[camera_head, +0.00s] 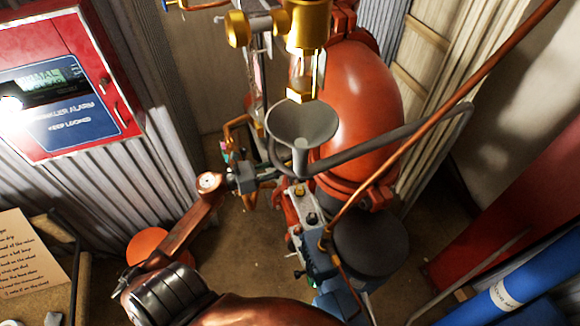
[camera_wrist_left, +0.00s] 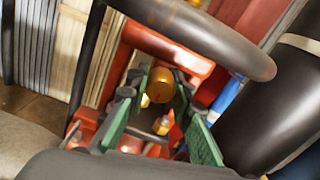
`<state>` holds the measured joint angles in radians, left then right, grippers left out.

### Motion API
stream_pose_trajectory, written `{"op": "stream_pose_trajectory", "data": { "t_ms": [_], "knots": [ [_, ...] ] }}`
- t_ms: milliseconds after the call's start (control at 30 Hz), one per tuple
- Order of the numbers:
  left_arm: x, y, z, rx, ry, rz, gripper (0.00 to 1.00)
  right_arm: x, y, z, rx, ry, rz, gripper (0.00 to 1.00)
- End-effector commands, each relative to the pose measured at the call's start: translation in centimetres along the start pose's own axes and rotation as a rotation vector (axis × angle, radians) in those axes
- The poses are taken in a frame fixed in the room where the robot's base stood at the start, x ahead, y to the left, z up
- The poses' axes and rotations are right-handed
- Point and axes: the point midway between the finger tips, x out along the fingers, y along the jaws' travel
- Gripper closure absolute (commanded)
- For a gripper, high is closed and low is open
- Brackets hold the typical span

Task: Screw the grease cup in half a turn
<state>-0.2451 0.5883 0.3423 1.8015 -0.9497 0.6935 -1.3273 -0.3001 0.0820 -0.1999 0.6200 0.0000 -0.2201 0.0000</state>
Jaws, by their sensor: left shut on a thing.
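The grease cup looks like a small round brass cap (camera_wrist_left: 160,84) in the left wrist view, standing among red pump parts. My left gripper (camera_wrist_left: 163,118) has its green-padded fingers on either side of it and is shut on it. In the head view my copper-coloured left arm comes up from below, and the left gripper (camera_head: 268,178) reaches right, behind the grey funnel's spout. There the fingertips and the grease cup are hidden or too small to make out. My right gripper is not in view.
A grey funnel (camera_head: 302,122) hangs close above the gripper, with a grey curved pipe (camera_head: 400,132) beside it. A large red vessel (camera_head: 360,100) stands behind. A copper pipe (camera_head: 440,108) crosses diagonally. A red alarm box (camera_head: 45,140) hangs at the left.

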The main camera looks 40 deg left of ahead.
Motion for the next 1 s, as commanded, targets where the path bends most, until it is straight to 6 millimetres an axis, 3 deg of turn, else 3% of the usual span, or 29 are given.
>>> {"op": "stream_pose_trajectory", "data": {
  "t_ms": [533,567,800,1000],
  "knots": [
    [-0.01,-0.13,-0.39,0.026,0.007,-0.003,1.00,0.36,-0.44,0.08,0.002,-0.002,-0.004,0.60],
    [-0.01,-0.13,-0.39,0.025,0.007,-0.003,0.79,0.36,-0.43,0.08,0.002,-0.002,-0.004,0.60],
    [-0.01,-0.07,-0.21,0.026,0.004,-0.002,0.62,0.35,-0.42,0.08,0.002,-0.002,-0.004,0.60],
    [0.00,-0.05,-0.10,0.026,0.002,-0.001,0.61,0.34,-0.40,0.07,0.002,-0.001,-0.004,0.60]
  ]
}}
